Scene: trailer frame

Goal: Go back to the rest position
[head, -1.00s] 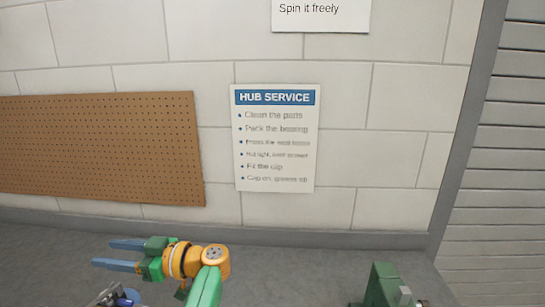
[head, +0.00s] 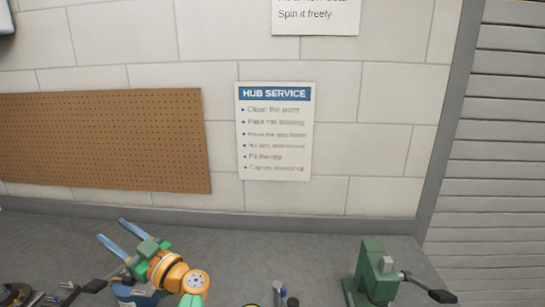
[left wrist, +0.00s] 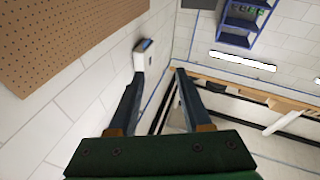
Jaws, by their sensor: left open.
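My left gripper (head: 122,238) is in the lower left of the head view, above the grey bench. Its two blue-grey fingers are apart with nothing between them, and they point up and to the left. In the left wrist view the open fingers (left wrist: 155,98) face the wall and room corner, also empty. My right gripper does not show in either view.
A grey bench top (head: 225,245) runs along the wall. A green vise-like tool (head: 375,270) stands at right. Dark parts with handles (head: 65,290) lie at lower left. A pegboard (head: 110,140) and a hub service sheet (head: 275,135) hang on the wall.

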